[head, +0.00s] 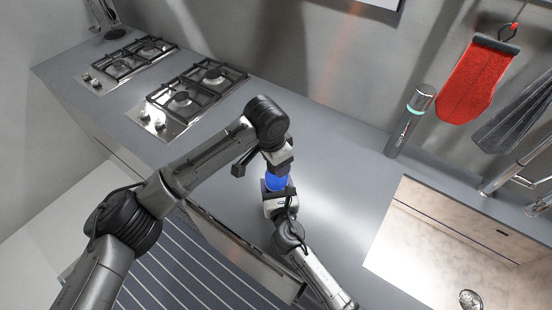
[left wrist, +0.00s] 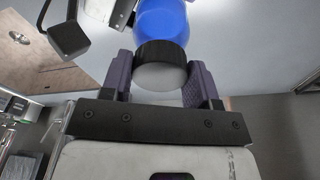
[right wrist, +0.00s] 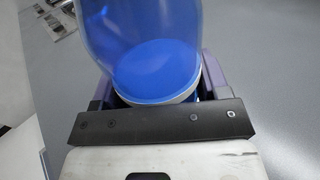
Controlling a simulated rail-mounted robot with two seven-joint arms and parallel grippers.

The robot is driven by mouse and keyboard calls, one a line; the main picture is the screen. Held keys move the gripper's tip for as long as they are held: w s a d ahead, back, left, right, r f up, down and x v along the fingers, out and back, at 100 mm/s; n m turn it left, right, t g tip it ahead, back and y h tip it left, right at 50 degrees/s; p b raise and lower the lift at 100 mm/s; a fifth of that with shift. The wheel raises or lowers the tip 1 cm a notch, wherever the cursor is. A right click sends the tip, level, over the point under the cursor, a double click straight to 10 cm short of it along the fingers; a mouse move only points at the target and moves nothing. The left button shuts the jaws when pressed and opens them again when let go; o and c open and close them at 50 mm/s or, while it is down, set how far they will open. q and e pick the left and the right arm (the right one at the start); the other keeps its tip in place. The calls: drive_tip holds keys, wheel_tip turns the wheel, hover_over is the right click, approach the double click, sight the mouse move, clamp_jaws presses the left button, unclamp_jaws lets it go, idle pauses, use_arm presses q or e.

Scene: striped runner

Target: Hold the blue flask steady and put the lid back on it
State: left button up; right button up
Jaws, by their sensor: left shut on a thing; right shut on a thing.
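The blue flask (head: 276,182) is between my two grippers over the counter in the head view. My right gripper (head: 279,191) is shut on it from the near side. In the right wrist view its see-through blue body (right wrist: 150,50) stands between the purple fingers. My left gripper (head: 276,168) is on the far side. In the left wrist view it is shut on the lid (left wrist: 161,65), a black band with a pale grey face. The lid lines up with the flask (left wrist: 162,18) and looks close against it. I cannot tell whether it is seated.
Two gas hobs (head: 193,92) are on the counter (head: 335,190) at the upper left. A dark cylinder with a teal ring (head: 410,122) stands by the wall, near a hanging red mitt (head: 477,80). A sink (head: 450,240) is at the right. Counter right of my grippers is clear.

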use_arm(q)
drive_tip(key=m, duration=0.5)
drive_tip(key=shift+g, duration=0.3)
drive_tip(key=m, duration=0.3)
drive_tip(key=shift+w+m+g, duration=0.1)
drive_tip(key=shift+m+g, duration=0.2)
drive_tip(key=shift+m, duration=0.1)
drive_tip(key=m, duration=0.3)
drive_tip(key=shift+m, duration=0.3)
drive_tip(key=m, duration=0.4)
drive_tip(key=shift+g, duration=0.4)
drive_tip(key=m+y, duration=0.1)
drive_tip(key=m, duration=0.4)
drive_tip(key=shift+m, duration=0.4)
drive_tip(key=m, duration=0.4)
drive_tip(key=shift+d+y, duration=0.1)
drive_tip(key=shift+y, duration=0.2)
drive_tip(key=m, duration=0.5)
drive_tip(key=shift+d+r+m+y, duration=0.1)
drive_tip(key=shift+m+y, duration=0.3)
drive_tip(key=shift+m, duration=1.1)
